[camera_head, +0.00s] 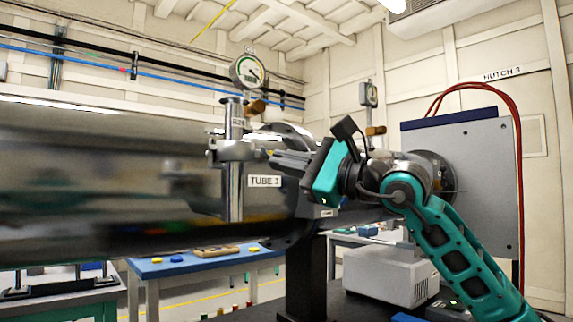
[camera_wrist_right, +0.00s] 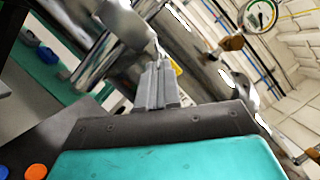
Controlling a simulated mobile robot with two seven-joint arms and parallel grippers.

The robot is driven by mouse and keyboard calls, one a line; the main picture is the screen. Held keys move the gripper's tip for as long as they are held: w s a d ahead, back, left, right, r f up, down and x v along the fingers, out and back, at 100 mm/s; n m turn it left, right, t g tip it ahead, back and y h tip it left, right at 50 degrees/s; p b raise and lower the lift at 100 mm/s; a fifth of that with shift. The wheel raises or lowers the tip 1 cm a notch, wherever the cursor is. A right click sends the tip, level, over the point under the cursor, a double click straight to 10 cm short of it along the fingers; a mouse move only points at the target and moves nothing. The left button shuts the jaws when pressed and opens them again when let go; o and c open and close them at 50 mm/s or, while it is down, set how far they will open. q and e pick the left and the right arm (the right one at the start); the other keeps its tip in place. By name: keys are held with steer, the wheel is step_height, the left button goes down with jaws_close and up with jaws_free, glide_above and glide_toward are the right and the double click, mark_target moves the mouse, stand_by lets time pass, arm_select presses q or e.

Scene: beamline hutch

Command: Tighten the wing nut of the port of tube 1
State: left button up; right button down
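The big steel tube with the label TUBE 1 (camera_head: 265,181) runs across the left of the head view. Its upright port (camera_head: 233,190) has a clamp (camera_head: 230,151) around it, which also shows in the wrist view (camera_wrist_right: 128,22). My right gripper (camera_head: 273,161) reaches in from the right, its fingers pointing left at the right end of the clamp. In the wrist view its fingers (camera_wrist_right: 158,68) lie close together, with the tips at the clamp's end. I cannot make out the wing nut, or whether anything is between the tips. My left gripper is not in view.
A grey plate (camera_head: 483,185) with red hoses is at the right. A blue-topped table (camera_head: 165,268) stands behind and below the tube, and a white box (camera_head: 388,275) stands at the lower right.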

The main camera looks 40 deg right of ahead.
steer(key=c, duration=1.6)
jaws_free()
steer(key=shift+s, duration=0.1)
arm_select(q)
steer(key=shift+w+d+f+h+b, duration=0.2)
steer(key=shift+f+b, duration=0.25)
steer(key=shift+b, duration=0.5)
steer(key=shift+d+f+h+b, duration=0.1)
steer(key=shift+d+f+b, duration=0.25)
steer(key=shift+b, duration=0.55)
arm_select(e)
steer(key=v, duration=1.3)
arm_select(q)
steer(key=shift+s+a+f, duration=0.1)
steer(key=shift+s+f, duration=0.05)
